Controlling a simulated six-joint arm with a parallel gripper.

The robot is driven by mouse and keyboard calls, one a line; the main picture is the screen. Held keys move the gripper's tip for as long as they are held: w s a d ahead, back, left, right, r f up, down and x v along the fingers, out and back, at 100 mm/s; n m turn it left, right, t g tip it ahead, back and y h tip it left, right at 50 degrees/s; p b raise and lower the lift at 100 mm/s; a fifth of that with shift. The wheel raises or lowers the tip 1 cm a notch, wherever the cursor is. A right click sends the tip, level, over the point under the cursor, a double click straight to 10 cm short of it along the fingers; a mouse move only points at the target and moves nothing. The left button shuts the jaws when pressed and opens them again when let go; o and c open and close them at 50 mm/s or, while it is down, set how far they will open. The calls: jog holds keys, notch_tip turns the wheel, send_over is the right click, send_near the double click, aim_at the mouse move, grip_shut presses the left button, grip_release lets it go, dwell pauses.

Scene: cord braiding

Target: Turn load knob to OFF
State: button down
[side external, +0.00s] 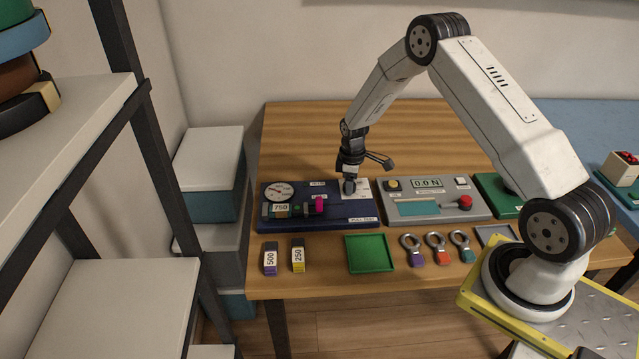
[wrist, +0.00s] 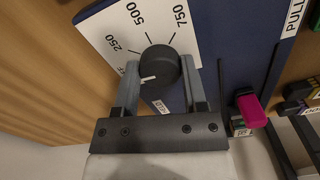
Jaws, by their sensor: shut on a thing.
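The load knob (wrist: 160,66) is round and dark, on a white dial plate (wrist: 105,30) marked 250, 500 and 750. Its white pointer line faces left and slightly down in the wrist view, below the 250 mark, toward a label partly hidden by a finger. My gripper (wrist: 159,82) is shut on the knob, one finger on each side. In the side view my gripper (side external: 350,184) points down at the white plate (side external: 362,187) on the right part of the blue panel (side external: 345,222), and mostly hides the knob.
The blue panel also bears a round gauge (side external: 279,191), a 750 block (side external: 281,209) and a magenta piece (side external: 319,205). A grey panel (side external: 400,212) stands close on the right. In front lie 500 (side external: 270,258) and 250 (side external: 298,255) blocks, a green tray (side external: 368,254) and several rings.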

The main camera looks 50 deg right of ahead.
jog(key=shift+n, duration=0.5)
jog(key=shift+c, duration=0.7)
grip_release()
jog(key=shift+r, duration=0.1)
jog(key=shift+r, duration=3.85)
jog(key=shift+r, duration=0.1)
notch_tip(320, 180, up, 7)
jog(key=shift+a, duration=0.1)
